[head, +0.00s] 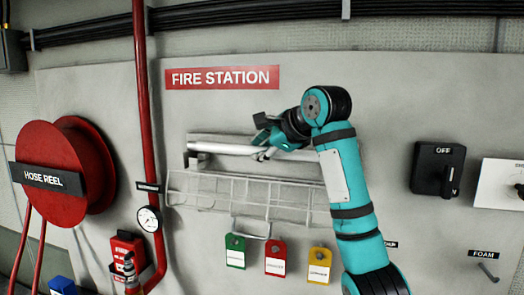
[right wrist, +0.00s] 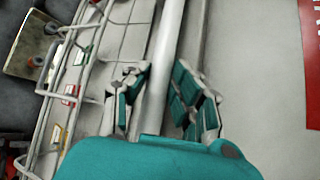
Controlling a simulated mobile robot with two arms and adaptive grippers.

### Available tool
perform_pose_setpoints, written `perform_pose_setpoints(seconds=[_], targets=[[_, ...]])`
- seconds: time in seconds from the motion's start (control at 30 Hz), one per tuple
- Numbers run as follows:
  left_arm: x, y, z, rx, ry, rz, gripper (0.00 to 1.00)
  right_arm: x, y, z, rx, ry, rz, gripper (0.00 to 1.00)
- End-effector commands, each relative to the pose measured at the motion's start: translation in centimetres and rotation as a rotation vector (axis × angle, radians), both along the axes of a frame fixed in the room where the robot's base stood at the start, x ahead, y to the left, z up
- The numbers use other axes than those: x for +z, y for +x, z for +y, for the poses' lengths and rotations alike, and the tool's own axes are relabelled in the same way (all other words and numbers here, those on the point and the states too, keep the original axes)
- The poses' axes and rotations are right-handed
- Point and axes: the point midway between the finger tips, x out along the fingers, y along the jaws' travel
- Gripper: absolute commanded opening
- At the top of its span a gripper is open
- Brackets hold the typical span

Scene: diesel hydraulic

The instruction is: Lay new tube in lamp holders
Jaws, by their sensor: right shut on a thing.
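The white tube (head: 225,149) lies nearly level along the front of the lamp fitting on the grey wall panel, below the red sign. A dark lamp holder (head: 187,160) shows at its left end. The right end is hidden behind my right arm, so I cannot tell whether either end is seated. My right gripper (head: 262,153) is shut on the tube near its middle. In the right wrist view the tube (right wrist: 163,62) runs between the two finger pads of my gripper (right wrist: 160,98). My left gripper is not in view.
A wire guard (head: 235,193) hangs open just below the fitting. Green (head: 235,252), red (head: 275,258) and yellow (head: 319,265) tags hang under it. A red pipe (head: 143,95) with a gauge (head: 149,219) and a hose reel (head: 60,172) stand left. A black switch (head: 437,170) is right.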

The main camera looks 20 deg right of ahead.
Motion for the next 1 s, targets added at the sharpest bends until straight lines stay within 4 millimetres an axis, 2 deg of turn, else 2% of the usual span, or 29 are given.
perform_pose_setpoints(seconds=[0.03, 0.2, 0.53, 0.57, 0.7, 0.73, 1.0], targets=[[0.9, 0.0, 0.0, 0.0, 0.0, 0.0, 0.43, -0.7, 0.0, -0.1, -0.001, -0.002, 0.005, 0.0], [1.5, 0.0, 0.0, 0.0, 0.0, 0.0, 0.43, -2.2, -0.1, 0.0, 0.0, -0.001, 0.001, 0.0], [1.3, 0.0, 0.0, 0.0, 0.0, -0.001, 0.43, -2.7, -0.1, 0.0, 0.0, 0.001, 0.001, 0.0], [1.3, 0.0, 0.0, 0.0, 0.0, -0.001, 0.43, -2.7, -0.1, 0.0, -0.001, 0.0, 0.002, 0.26], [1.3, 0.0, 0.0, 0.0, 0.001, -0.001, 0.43, -2.6, -0.1, 0.0, -0.001, 0.0, 0.002, 0.44], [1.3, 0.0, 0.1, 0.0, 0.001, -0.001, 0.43, -2.6, -0.1, 0.0, -0.001, 0.0, 0.002, 0.47], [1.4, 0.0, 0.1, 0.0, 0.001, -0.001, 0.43, -2.4, -0.1, 0.0, -0.001, 0.0, 0.001, 0.47]])
